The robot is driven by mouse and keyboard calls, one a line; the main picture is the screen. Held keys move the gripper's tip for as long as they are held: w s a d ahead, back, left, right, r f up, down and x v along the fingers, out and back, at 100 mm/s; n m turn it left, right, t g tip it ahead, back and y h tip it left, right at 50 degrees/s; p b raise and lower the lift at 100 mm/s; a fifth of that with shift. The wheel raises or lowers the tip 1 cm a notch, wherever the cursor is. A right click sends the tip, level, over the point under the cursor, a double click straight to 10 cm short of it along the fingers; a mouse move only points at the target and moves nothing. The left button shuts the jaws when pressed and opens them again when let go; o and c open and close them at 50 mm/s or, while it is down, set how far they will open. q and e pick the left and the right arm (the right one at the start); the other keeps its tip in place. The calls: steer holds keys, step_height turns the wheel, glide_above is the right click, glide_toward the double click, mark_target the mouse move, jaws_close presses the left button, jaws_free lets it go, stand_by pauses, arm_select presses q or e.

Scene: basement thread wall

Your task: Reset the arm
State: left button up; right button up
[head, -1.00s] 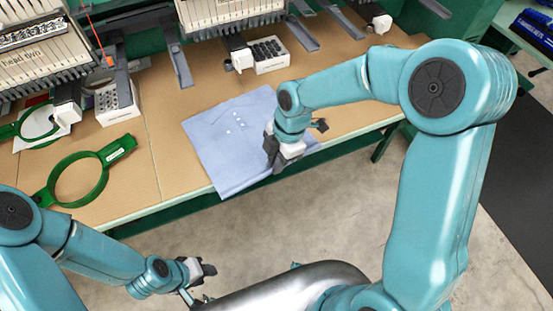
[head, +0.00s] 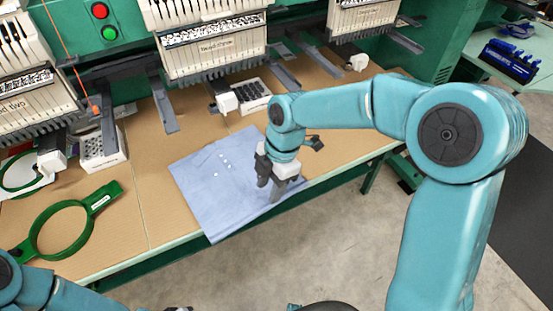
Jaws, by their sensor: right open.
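My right gripper (head: 270,185) is open over the front right part of a folded blue cloth (head: 215,195), which has a few small white spots on it. The fingers hang down close to the cloth; I cannot tell whether they touch it. I see nothing held between them. The cloth lies on the tan tabletop and reaches its front edge. My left arm shows at the bottom left. Only a dark tip of what seems to be my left gripper (head: 178,308) shows at the bottom edge; its jaws are cut off.
A green hoop (head: 38,250) lies on the table (head: 140,215) at left; another hoop (head: 8,188) is farther back. Embroidery heads (head: 212,48) and grey arms (head: 165,112) overhang the back. White boxes (head: 103,160) stand there. A blue rack (head: 508,62) is on another table at right.

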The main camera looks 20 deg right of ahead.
steer(key=v, duration=1)
